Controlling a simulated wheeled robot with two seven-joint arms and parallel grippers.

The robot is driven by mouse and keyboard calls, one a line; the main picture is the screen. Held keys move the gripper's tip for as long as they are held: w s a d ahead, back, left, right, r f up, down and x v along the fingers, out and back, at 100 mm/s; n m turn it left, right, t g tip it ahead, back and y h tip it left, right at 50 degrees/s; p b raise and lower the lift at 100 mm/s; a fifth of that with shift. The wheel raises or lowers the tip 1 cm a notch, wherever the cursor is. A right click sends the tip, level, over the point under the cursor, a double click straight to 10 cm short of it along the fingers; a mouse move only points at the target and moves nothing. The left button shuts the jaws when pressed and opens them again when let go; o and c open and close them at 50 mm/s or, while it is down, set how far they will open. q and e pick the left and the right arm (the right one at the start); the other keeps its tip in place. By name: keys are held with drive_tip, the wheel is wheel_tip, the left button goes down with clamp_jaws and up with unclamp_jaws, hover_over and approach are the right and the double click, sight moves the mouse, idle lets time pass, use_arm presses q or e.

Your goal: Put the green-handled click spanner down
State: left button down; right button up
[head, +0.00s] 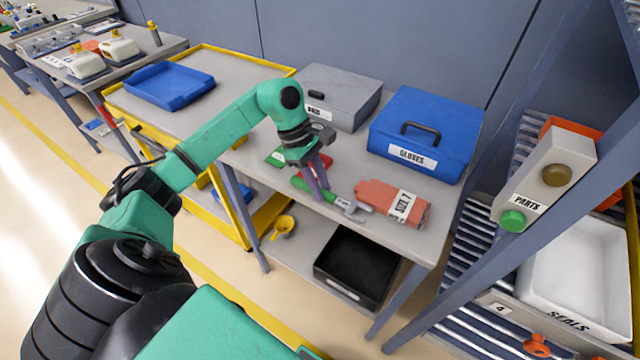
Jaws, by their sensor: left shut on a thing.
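The green-handled click spanner (328,197) is in the head view at the grey bench, its green handle to the left and its grey metal end to the right. My left gripper (318,188) points down and is shut on the handle. The spanner lies level, at or just above the front part of the bench top (385,225); I cannot tell whether it touches. The fingers hide part of the handle. My right gripper is out of view.
Orange gloves (392,200) lie close to the right of the spanner. A green item (275,158) and a red item (326,162) are behind it. A blue gloves box (424,135) and a grey box (338,95) stand at the back. A black tray (357,267) is on the lower shelf.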

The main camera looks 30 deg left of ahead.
use_arm(q)
drive_tip(key=c, duration=0.7)
unclamp_jaws()
drive_tip(key=shift+r, duration=0.2)
drive_tip(key=b+v, duration=0.1)
drive_tip(key=v, duration=1)
drive_tip(key=shift+a+r+b, duration=0.15)
drive_tip(key=shift+r+b, duration=0.15)
drive_tip(key=shift+r, duration=0.1)
